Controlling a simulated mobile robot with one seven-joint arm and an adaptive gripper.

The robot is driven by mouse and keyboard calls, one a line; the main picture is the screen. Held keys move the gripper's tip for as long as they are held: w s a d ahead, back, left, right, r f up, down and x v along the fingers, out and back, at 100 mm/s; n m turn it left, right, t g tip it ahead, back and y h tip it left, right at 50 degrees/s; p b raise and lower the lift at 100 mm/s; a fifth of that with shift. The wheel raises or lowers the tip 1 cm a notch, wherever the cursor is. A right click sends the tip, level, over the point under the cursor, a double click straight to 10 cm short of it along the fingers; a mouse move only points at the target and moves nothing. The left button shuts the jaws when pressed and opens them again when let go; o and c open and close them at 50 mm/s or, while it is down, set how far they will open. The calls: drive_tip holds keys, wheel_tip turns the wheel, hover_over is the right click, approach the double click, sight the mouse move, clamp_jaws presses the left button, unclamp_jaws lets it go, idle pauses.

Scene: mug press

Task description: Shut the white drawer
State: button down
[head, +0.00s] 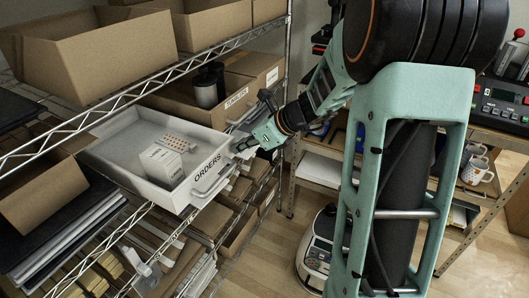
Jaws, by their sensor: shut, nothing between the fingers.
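The white drawer (126,129) stands pulled out from the wire shelf, its front labelled "ORDERS". It has a handle (212,182) on the front. A small white box (160,165) and a perforated tan piece lie inside it. My gripper (240,147) is at the right end of the drawer's front, close to the front's upper corner. Its fingers are shut with nothing between them. I cannot tell whether the fingertips touch the drawer.
Wire shelving with cardboard boxes (85,55) stands above and beside the drawer. A labelled cardboard box and a dark cylinder (204,92) sit behind it. A bench with mugs (475,170) is at the right. Wooden floor shows below.

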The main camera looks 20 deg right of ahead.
sight(210, 146)
drive_tip(key=w+a+p, duration=0.1)
drive_tip(key=w+a, duration=0.6)
drive_tip(key=shift+w+a+p, duration=0.2)
drive_tip(key=shift+a+p, duration=0.05)
drive_tip(key=shift+p, duration=0.15)
drive_tip(key=shift+w+a+r, duration=0.1)
drive_tip(key=shift+r, duration=0.1)
